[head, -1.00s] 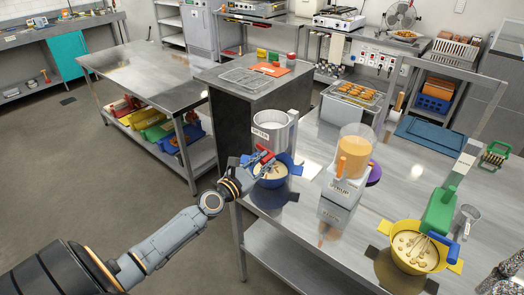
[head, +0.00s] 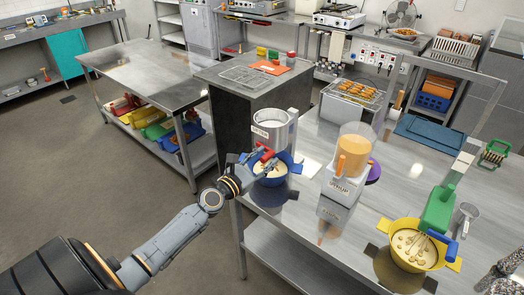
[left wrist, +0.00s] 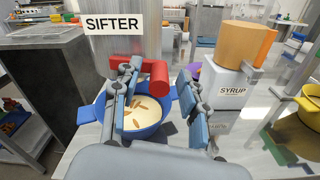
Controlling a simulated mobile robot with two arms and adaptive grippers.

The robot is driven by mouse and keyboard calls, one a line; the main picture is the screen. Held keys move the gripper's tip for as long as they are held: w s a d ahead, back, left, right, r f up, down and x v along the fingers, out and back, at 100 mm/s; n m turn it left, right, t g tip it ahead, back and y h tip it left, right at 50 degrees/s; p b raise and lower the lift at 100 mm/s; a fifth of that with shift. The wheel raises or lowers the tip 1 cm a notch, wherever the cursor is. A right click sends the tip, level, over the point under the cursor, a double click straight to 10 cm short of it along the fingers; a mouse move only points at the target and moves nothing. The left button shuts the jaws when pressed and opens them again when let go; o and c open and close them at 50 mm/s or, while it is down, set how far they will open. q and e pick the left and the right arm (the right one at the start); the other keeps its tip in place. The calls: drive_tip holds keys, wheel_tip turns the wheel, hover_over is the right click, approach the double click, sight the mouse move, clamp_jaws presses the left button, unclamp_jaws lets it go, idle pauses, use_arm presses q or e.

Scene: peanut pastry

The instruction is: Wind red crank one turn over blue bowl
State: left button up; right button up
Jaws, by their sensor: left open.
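The sifter (head: 271,126) is a grey metal cylinder with a white "SIFTER" label; the label also shows in the left wrist view (left wrist: 113,24). Its red crank (left wrist: 156,76) sticks out low on the front, above the blue bowl (left wrist: 156,131). The blue bowl (head: 283,178) holds pale cream contents with some brownish pieces. My left gripper (left wrist: 161,104) is open over the bowl. In the left wrist view, its left finger is close to the crank and overlaps it; I cannot tell whether they touch. The other finger is clear to the right. My right gripper is not in view.
A syrup dispenser (head: 345,172) with an orange handle stands right of the bowl. Further right are a yellow bowl (head: 398,229) and a green device (head: 438,207) with a whisk. A dark cabinet (head: 222,105) stands behind left. The front table edge lies below my left arm.

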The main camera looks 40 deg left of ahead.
use_arm(q)
drive_tip(key=shift+s, duration=0.1)
drive_tip(key=shift+s+a+f, duration=0.1)
drive_tip(key=shift+s+a, duration=0.05)
drive_tip(key=shift+s, duration=1.8)
drive_tip(key=s, duration=0.2)
drive_tip(key=s+b, duration=0.1)
drive_tip(key=s, duration=0.2)
drive_tip(key=shift+a+b, duration=0.2)
drive_tip(key=shift+b, duration=0.1)
drive_tip(key=shift+w, duration=0.1)
